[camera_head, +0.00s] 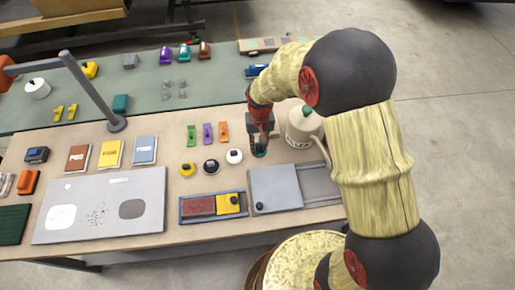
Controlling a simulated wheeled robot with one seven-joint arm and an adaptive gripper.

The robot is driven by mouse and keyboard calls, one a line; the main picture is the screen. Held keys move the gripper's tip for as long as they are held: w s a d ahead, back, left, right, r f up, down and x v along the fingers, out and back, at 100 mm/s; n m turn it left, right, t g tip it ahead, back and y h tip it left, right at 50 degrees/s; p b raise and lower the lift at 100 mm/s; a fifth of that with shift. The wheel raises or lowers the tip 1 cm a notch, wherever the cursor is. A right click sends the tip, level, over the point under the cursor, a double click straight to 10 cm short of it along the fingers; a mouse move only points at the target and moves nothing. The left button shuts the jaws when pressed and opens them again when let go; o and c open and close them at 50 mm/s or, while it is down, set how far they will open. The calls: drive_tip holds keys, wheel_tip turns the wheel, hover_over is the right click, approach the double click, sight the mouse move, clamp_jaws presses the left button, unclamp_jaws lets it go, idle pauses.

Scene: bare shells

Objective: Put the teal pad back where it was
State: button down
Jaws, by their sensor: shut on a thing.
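My gripper (260,147) points down over the wooden table, between the white round piece and the cream jug. It is shut on a small teal thing, which I take to be the teal pad (260,154). Only a little of the pad shows below the fingers, and I cannot tell whether it touches the table. A separate teal block (121,103) sits on the green mat near the lamp post.
The cream jug (304,127) stands close right of my gripper. A grey sliding-lid tray (275,189) and a tray with red and yellow pieces (186,220) lie in front. A grey panel (75,222), a lamp post (95,95) and the green mat (215,88) are left and behind.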

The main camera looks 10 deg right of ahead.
sight(258, 148)
drive_tip(key=shift+w+a+f, duration=0.1)
drive_tip(key=shift+w+f, duration=0.8)
drive_tip(key=shift+f, duration=0.25)
drive_tip(key=shift+w+f+b, duration=0.1)
drive_tip(key=shift+f+b, duration=0.25)
drive_tip(key=shift+f, duration=1.2)
drive_tip(key=shift+f, duration=0.1)
drive_tip(key=c, duration=1.6)
unclamp_jaws()
wheel_tip(258, 148, up, 12)
drive_tip(key=shift+r+p, duration=0.2)
drive_tip(key=shift+p, duration=0.55)
